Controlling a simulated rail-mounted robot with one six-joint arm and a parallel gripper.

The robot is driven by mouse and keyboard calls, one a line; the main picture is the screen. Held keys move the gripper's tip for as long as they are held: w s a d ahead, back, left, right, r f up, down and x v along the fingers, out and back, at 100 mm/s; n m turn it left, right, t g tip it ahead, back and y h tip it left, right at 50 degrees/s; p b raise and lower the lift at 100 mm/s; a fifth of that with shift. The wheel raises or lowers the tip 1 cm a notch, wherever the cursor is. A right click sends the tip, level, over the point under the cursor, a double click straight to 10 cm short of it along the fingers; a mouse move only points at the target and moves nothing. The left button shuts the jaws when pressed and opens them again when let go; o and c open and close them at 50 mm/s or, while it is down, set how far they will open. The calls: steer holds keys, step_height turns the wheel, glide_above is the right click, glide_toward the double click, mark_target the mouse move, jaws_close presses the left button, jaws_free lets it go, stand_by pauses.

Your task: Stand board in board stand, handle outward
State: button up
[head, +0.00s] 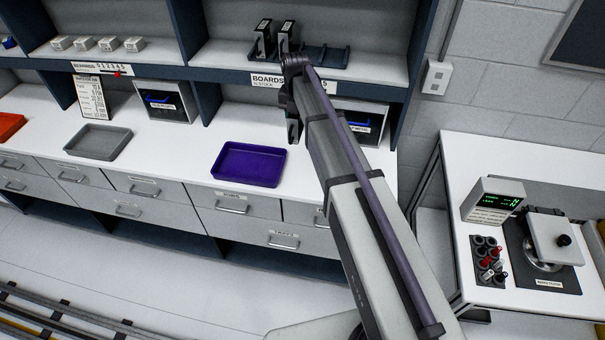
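A dark board stand (327,58) with several slots sits on the upper shelf at the top middle. Two dark boards with pale top edges stand upright at its left end: the left board (264,38) and the right board (286,34). My arm's dark joint covers the lower part of the right board's area. The end of my arm, with my gripper (293,132), hangs below the shelf edge, above the white counter and right of the purple tray. It is small and partly hidden by my arm; I cannot tell whether its fingers are open or hold anything.
A purple tray (249,164), a grey tray (98,142) and an orange tray (9,126) rest on the counter (180,150). A dark-fronted box (362,122) stands behind my arm. A side bench (480,278) at right holds a tester (493,200).

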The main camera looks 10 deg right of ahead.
steer(key=shift+w+a+f, duration=0.15)
steer(key=shift+w+a, duration=0.05)
steer(key=shift+a, duration=0.1)
steer(key=shift+w+a+f+b, duration=0.1)
steer(key=shift+f+b, duration=0.2)
steer(key=shift+f, duration=0.05)
steer(key=f+b, duration=1.7)
steer(key=b, duration=0.1)
steer(key=shift+d+f, duration=0.25)
steer(key=shift+f, duration=0.15)
steer(key=shift+r+p, duration=0.3)
steer(key=shift+c, duration=0.5)
steer(key=shift+f, duration=0.2)
steer(key=o, duration=1.1)
steer(key=shift+o, duration=0.2)
steer(key=shift+r, duration=0.15)
